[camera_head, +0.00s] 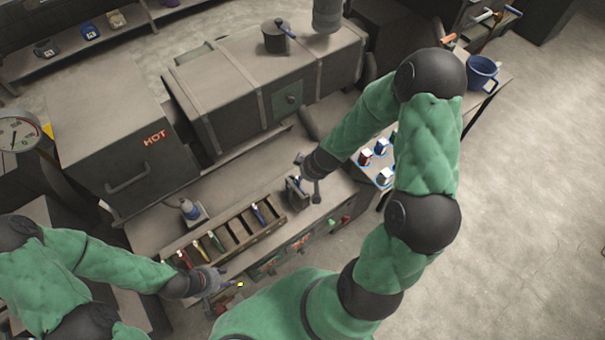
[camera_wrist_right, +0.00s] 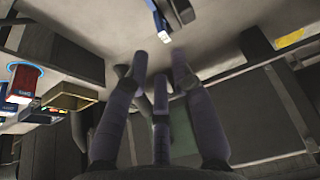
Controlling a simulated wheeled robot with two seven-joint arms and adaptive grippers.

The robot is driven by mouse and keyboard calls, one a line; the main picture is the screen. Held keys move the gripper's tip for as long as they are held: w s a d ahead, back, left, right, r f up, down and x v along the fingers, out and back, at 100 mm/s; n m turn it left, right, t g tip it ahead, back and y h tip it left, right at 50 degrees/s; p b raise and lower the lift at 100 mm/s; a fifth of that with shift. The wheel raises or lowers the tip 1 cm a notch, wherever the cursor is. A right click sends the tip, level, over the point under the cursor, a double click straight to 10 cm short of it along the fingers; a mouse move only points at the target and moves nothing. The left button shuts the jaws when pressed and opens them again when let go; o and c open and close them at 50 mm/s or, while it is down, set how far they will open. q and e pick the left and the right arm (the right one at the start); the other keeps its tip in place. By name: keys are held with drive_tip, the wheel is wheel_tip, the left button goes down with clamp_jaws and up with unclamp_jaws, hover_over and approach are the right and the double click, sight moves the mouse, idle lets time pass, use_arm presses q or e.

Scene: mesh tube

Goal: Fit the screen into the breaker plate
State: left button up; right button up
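I cannot clearly pick out the screen or the breaker plate in either view. My left gripper (camera_head: 226,290) is low at the near left end of the bench, in front of the tool tray; its fingers are too small to tell whether they are open or shut. My right gripper (camera_head: 304,192) is above the bench near the right end of the tray. In the right wrist view its fingers (camera_wrist_right: 160,66) are spread, with nothing seen held between them.
A wooden tray (camera_head: 234,236) with several coloured tools lies along the bench. A grey box marked HOT (camera_head: 120,130) and a long banded barrel housing (camera_head: 235,85) stand behind. Small containers (camera_head: 382,147) and a blue mug (camera_head: 481,72) are at right. Open floor lies far right.

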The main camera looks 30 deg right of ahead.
drive_tip(key=s+a+f+m+g+y, duration=0.1)
drive_tip(key=s+a+f+g, duration=0.1)
drive_tip(key=s+a+f, duration=0.3)
drive_tip(key=s+a+f+m+g+y, duration=0.2)
drive_tip(key=s+a+f, duration=0.4)
drive_tip(key=a, duration=0.8)
drive_tip(key=shift+s+m, duration=0.3)
drive_tip(key=shift+s, duration=0.85)
